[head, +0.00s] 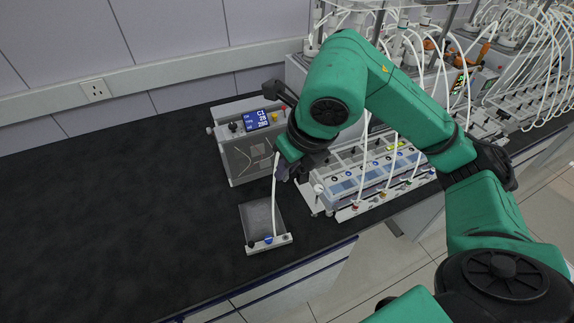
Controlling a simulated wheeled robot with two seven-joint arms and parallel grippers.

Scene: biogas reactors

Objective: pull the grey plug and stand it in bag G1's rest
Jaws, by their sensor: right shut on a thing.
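My right gripper (284,172) is shut on a small grey piece, which I take to be the grey plug, at the end of a white tube (274,205). My own wrist hides most of the plug. A flat, clear grey bag (258,215) lies on the bench below. Along its front edge is a white bar (283,241) with a blue and a dark fitting. I cannot read a G1 label or make out the rest. My left gripper is not in view.
A grey unit (240,158) with a blue display reading C1 stands behind the bag. To the right is a rack (350,178) with coloured caps and white tubes. More reactors and looping tubes fill the back right. The black bench (110,220) is clear at left.

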